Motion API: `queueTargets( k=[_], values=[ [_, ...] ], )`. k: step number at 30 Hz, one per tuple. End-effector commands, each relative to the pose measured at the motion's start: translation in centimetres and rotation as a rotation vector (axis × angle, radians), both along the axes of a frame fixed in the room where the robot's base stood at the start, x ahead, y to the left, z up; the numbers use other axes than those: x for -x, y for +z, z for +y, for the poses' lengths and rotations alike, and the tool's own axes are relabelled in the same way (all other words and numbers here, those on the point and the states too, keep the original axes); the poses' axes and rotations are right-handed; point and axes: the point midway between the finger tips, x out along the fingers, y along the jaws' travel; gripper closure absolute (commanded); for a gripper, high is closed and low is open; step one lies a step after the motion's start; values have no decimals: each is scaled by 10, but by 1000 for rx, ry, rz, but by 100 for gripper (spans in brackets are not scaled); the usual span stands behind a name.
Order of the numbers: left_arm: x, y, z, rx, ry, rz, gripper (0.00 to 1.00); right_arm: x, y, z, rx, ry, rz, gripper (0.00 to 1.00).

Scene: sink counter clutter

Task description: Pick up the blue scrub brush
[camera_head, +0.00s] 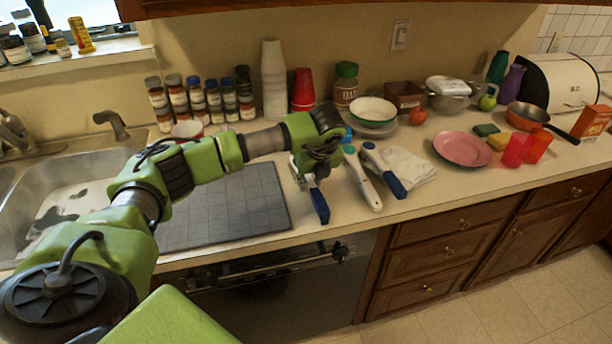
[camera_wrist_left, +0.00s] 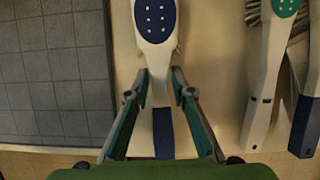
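The blue scrub brush, white with a dark blue handle end (camera_head: 319,206), lies on the counter beside the grey mat in the head view. Its blue oval patch (camera_wrist_left: 155,15) and blue handle end (camera_wrist_left: 163,132) show in the left wrist view. My left gripper (camera_head: 318,172) is over this brush and hides part of it. In the left wrist view its fingers (camera_wrist_left: 158,85) are apart, one on each side of the handle. I cannot tell whether they touch it. My right gripper is not in view.
A brush with a green-blue patch (camera_head: 361,180) and another with a dark blue handle end (camera_head: 394,185) lie close to the right. A white cloth (camera_head: 410,165) is beyond them. The grey mat (camera_head: 240,207) is left. Bowls (camera_head: 373,111) and jars stand behind.

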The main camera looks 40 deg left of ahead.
Motion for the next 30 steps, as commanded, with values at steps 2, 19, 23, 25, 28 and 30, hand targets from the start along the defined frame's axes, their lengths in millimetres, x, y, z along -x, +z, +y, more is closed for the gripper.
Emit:
queueTargets(
  k=[2, 19, 23, 25, 28, 30],
  values=[
    [0, 0, 0, 0, 0, 0, 100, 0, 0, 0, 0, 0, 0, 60],
    [-2, 26, 0, 2, 0, -7, 100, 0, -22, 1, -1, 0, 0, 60],
    [18, 51, 2, -2, -2, -6, 100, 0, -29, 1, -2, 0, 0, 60],
    [33, 68, 2, -1, -2, -8, 100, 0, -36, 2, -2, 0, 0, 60],
    [53, 92, 3, -2, -1, -9, 100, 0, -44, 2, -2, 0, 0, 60],
    [72, 96, 5, -3, -2, -4, 100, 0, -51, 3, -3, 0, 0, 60]
  ],
)
